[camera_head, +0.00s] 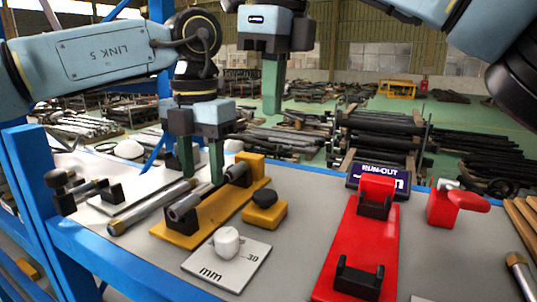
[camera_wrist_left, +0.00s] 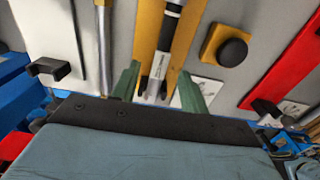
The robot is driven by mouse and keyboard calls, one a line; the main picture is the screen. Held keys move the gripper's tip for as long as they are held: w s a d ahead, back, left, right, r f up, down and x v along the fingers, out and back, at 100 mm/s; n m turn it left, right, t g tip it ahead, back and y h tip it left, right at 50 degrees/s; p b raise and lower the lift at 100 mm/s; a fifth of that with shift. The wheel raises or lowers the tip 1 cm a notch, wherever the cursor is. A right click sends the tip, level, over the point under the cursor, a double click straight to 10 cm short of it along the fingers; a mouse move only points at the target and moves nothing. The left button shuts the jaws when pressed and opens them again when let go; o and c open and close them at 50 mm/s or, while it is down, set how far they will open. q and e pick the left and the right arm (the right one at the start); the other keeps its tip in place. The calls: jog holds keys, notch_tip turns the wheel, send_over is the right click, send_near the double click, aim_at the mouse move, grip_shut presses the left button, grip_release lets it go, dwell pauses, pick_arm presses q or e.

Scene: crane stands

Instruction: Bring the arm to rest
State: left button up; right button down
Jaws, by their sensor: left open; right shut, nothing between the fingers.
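My left gripper (camera_head: 199,166) is open above the yellow stand (camera_head: 184,235), with its green fingers pointing down. In the left wrist view its fingers (camera_wrist_left: 158,88) are spread, with the grey and black shaft (camera_wrist_left: 170,30) lined up between them. The shaft (camera_head: 198,198) lies in the yellow stand's supports; I cannot tell whether the fingers touch it. My right gripper (camera_head: 272,88) hangs at the top centre, shut and empty, well above the table. Its arm comes in from the upper right.
A red stand (camera_head: 361,245) with black supports sits empty at the centre right, by a RUN-OUT sign (camera_head: 378,181). A yellow block with a black knob (camera_head: 265,208) and a white "mm" plate (camera_head: 212,266) lie near the yellow stand. A blue post (camera_head: 48,200) rises at left.

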pick_arm(q)
notch_tip(320, 180, down, 2)
jog(key=shift+f, duration=0.45)
jog(key=shift+r, duration=0.1)
pick_arm(e)
send_over(270, 196)
notch_tip(270, 196, down, 9)
notch_tip(270, 196, up, 10)
jog(key=shift+w+d+f+m+g+y, duration=0.35)
jog(key=shift+d+f+m+y, duration=0.25)
jog(key=shift+m, duration=2.15)
jog(key=shift+w+d+f+m+g+y, duration=0.3)
jog(key=shift+f+m, duration=0.5)
jog(key=shift+m, duration=1.9)
jog(key=shift+w+d+f+m+g+y, duration=0.2)
jog(key=shift+d+f+m+g+y, duration=0.4)
jog(key=shift+m, duration=2.15)
jog(key=shift+f, duration=0.1)
jog(key=shift+a, duration=0.15)
